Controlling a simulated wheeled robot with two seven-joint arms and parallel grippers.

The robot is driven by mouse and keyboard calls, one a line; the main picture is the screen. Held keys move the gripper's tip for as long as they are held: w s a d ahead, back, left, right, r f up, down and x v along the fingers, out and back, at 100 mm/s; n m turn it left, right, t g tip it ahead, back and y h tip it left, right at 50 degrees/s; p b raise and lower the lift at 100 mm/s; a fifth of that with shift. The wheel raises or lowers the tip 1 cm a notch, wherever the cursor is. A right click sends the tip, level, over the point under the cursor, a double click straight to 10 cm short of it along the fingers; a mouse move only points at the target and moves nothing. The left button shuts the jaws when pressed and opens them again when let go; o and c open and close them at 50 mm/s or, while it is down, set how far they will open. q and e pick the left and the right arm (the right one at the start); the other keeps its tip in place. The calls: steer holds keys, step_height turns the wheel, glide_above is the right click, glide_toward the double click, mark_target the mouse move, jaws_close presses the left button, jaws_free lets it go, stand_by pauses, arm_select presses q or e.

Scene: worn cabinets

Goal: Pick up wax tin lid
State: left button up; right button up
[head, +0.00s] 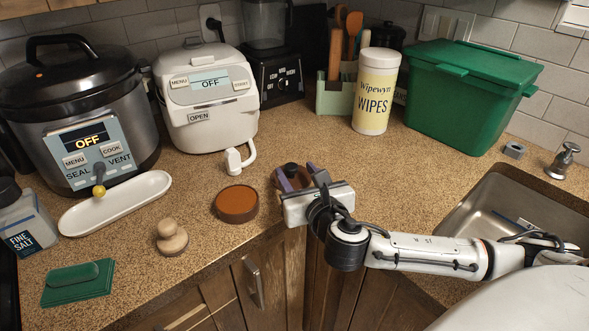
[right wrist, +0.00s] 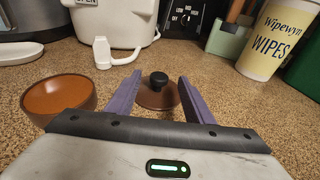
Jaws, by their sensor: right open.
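The wax tin lid (right wrist: 156,97) is a brown disc with a black knob, lying on the speckled counter between the two purple fingers of my right gripper (right wrist: 160,82). In the head view the lid's black knob (head: 291,169) shows between the fingers, with much of the lid hidden by my right gripper (head: 297,176). The fingers are apart and I see no grip on the lid. The round brown tin (head: 236,204) stands to the left of my right gripper, open at the top; it also shows in the right wrist view (right wrist: 60,97). My left gripper is out of view.
A white rice cooker (head: 207,98) and a dark blender base (head: 273,80) stand behind. The wipes canister (head: 376,92) and green bin (head: 470,98) are at the back right, the sink (head: 515,205) at right.

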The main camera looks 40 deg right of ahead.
mark_target(289, 164)
steer(key=x, duration=0.8)
steer(key=shift+w+f, duration=0.1)
steer(key=shift+w, duration=0.15)
steer(key=c, duration=1.1)
